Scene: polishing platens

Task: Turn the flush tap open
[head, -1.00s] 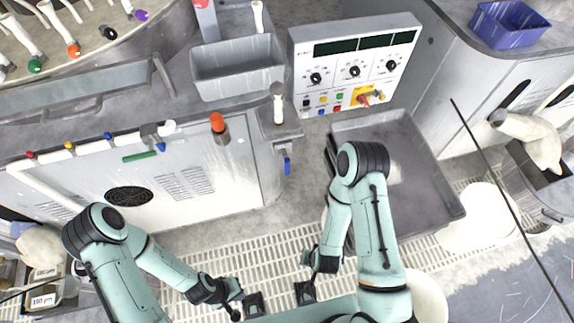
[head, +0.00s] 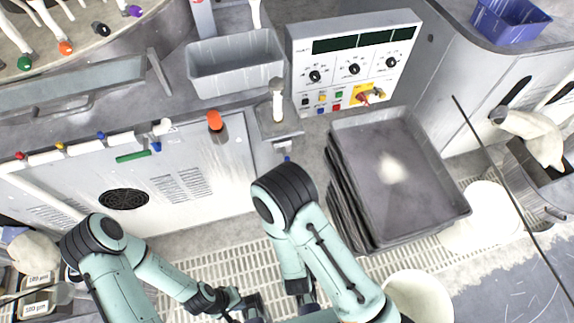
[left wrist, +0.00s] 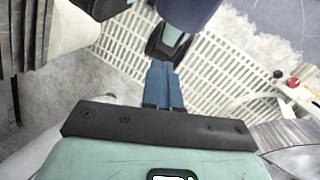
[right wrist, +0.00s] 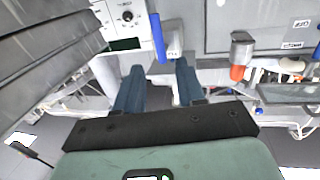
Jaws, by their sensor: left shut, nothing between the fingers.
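The tap with a blue lever (head: 287,158) hangs from the front of the grey cabinet, below the small ledge. In the head view my right arm hides most of it. In the right wrist view its blue lever (right wrist: 158,40) points along the picture's height beside a pale tap body (right wrist: 175,45). My right gripper (right wrist: 159,78) is open and empty, its fingers pointing toward the tap and apart from it. The head view hides this gripper behind my arm. My left gripper (head: 252,308) is low over the floor grating, away from the tap. Its fingers (left wrist: 163,85) are closed together with nothing between them.
A stack of grey trays (head: 455,212) stands right of the tap, close to my right arm. The control panel (head: 300,50) is behind. A white bucket (head: 420,297) stands at the front right.

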